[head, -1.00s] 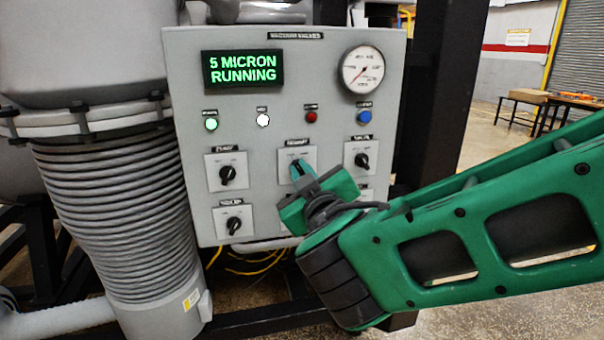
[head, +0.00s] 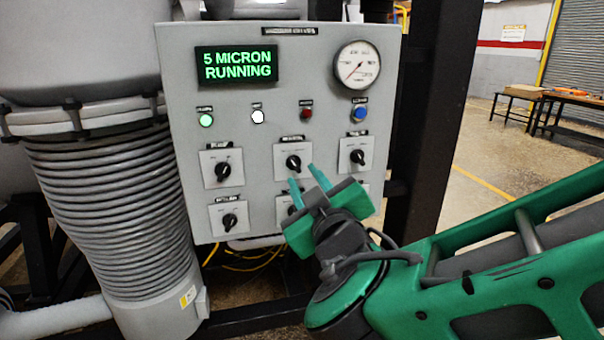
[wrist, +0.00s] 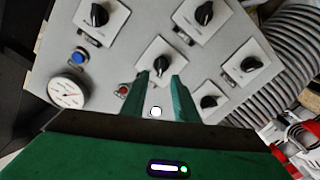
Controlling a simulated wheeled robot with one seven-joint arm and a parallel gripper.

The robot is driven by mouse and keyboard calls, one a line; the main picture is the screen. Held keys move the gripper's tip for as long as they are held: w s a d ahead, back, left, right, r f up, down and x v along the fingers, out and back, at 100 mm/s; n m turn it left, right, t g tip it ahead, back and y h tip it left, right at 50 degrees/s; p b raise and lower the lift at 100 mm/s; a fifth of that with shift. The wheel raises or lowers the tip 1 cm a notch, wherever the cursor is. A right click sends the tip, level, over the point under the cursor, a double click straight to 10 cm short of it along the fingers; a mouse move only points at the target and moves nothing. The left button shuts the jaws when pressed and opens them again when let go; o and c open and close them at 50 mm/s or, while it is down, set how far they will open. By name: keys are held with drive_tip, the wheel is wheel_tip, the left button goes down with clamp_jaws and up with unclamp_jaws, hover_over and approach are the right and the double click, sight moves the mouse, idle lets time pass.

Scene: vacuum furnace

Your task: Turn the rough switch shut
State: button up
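The grey control panel (head: 270,90) carries several black rotary switches; their labels are too small to read, so I cannot tell which is rough. The top-row switches are left (head: 223,171), middle (head: 293,162) and right (head: 357,157). My gripper (head: 306,182) is open and empty, its teal fingertips just below the top middle switch in the head view. In the wrist view, that middle switch (wrist: 156,68) shows just beyond the two fingertips (wrist: 160,77), not clasped. The lower middle switch (head: 292,209) is partly hidden by my gripper.
The display (head: 237,64) reads "5 MICRON RUNNING". A round gauge (head: 357,68), green light (head: 206,120), white light (head: 258,116), red button (head: 306,114) and blue button (head: 359,112) sit above the switches. A ribbed pipe (head: 110,210) stands left; a black post (head: 432,120) stands right.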

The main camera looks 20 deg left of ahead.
drive_tip(key=shift+v, duration=2.3)
